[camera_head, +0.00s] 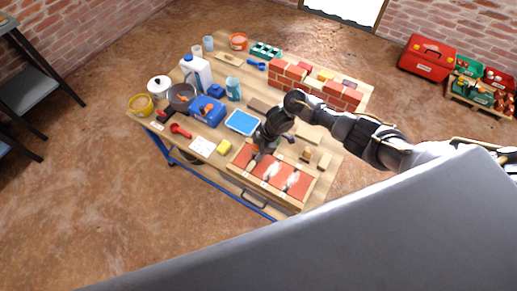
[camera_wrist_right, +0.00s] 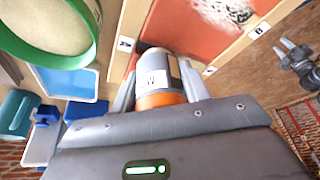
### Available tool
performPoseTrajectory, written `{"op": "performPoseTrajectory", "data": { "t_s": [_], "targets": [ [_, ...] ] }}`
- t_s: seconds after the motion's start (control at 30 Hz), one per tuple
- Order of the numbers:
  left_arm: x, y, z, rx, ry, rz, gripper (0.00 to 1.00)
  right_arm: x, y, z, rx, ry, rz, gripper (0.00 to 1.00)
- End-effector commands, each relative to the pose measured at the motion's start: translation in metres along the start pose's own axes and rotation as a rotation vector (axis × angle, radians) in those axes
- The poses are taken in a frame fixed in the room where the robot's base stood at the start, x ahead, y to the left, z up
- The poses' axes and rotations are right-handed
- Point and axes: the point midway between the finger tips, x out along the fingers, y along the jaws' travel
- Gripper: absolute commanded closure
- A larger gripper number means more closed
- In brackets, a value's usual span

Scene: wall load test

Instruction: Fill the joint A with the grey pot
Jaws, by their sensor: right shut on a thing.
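My right gripper (camera_head: 258,155) is shut on the grey pot (camera_wrist_right: 154,76), a grey cylinder with a pale label and an orange band. The pot lies between the two fingers in the wrist view, over the edge of the wood-framed red panel. The panel (camera_head: 272,170) lies at the table's front edge and has pale gaps across it. In the wrist view, label A (camera_wrist_right: 124,44) is on the frame just left of the pot, and label B (camera_wrist_right: 258,30) is farther right. The pot's mouth is hidden. A dark jointed part at the wrist view's right edge may be my left gripper.
A blue tray (camera_head: 242,122), yellow sponge (camera_head: 224,147) and white sheet (camera_head: 202,146) lie left of the panel. A low brick wall (camera_head: 315,85) stands behind. A blue box (camera_head: 206,110) and several containers crowd the table's left. A green-rimmed round thing (camera_wrist_right: 50,30) is close to the wrist camera.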

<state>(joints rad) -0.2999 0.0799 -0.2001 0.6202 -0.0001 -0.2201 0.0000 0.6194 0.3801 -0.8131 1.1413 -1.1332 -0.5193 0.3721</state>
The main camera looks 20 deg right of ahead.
Motion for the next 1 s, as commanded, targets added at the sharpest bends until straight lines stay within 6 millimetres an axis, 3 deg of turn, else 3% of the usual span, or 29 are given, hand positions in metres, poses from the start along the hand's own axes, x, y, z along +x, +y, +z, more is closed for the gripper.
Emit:
{"op": "performPoseTrajectory", "data": {
  "t_s": [1.0],
  "targets": [
    [0.0055,0.0002,0.0005,0.000,0.000,0.000,0.64,0.0066,0.0003,0.0022,0.000,0.001,0.000,0.78]
  ]
}}
